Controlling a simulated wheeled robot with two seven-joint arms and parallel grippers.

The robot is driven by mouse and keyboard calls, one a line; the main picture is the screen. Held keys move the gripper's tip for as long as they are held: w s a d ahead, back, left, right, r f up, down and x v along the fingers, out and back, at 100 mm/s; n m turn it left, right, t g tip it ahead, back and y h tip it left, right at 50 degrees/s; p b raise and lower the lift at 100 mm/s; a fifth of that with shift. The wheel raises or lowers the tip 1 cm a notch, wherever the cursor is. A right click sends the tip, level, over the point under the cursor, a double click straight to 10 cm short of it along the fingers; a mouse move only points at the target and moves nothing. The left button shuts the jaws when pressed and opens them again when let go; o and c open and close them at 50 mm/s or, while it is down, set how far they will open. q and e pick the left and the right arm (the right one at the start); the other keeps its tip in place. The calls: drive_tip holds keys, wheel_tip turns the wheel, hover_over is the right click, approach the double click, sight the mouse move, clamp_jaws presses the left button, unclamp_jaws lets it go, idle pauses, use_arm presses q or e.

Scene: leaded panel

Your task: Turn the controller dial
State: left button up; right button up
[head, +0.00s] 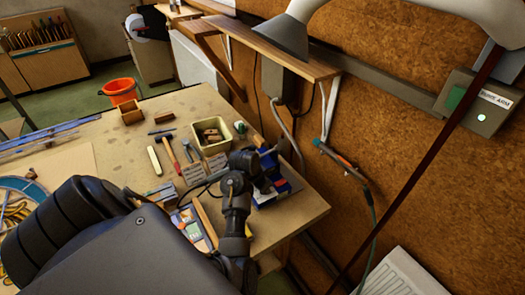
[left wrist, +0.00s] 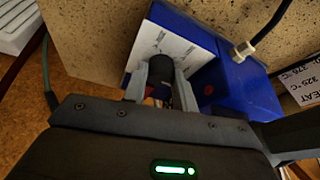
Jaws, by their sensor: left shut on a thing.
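The controller is a blue box (head: 266,185) near the table's right edge in the head view, partly hidden by my left arm. In the left wrist view the blue box (left wrist: 240,85) has a white face plate (left wrist: 190,50) with a black round dial (left wrist: 157,66) on it. My left gripper (left wrist: 163,88) has a finger on each side of the dial and is shut on it. In the head view my left gripper (head: 264,160) is at the box, and the dial is hidden there. My right gripper is not in view.
A cable (left wrist: 270,25) leaves the blue box. A cork-like wall (head: 400,70) stands close on the right.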

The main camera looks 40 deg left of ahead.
use_arm(q)
drive_tip(key=o, duration=1)
drive_tip(key=shift+r, duration=0.1)
drive_tip(key=shift+c, duration=0.2)
drive_tip(key=v, duration=0.7)
drive_tip(key=shift+s+r, duration=0.2)
